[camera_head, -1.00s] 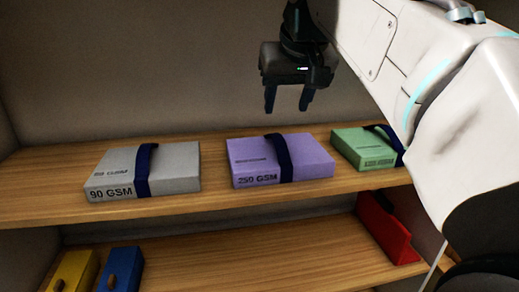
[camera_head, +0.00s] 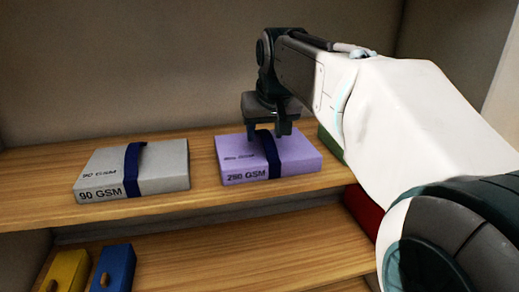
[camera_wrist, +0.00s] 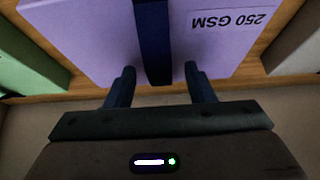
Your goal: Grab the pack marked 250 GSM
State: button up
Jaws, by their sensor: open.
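The purple pack marked 250 GSM (camera_head: 238,172) lies flat on the upper wooden shelf, with a dark blue strap (camera_head: 270,158) around its middle. My gripper (camera_head: 268,136) is open, pointing down just above the back part of this pack. In the wrist view the purple pack (camera_wrist: 215,45) fills the top, its printed label upside down. The strap (camera_wrist: 153,40) runs between the two fingertips of my gripper (camera_wrist: 158,72), one finger on each side of it. I cannot tell whether the fingers touch the pack.
A grey pack marked 90 GSM (camera_head: 165,168) lies to the left. A green pack (camera_head: 330,146) is mostly hidden behind my arm at the right. The lower shelf (camera_head: 230,260) holds yellow (camera_head: 68,272), blue (camera_head: 114,268) and red (camera_head: 364,208) items.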

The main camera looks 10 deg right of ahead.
grip_shut()
dwell(1.3)
jog(key=shift+r, duration=0.15)
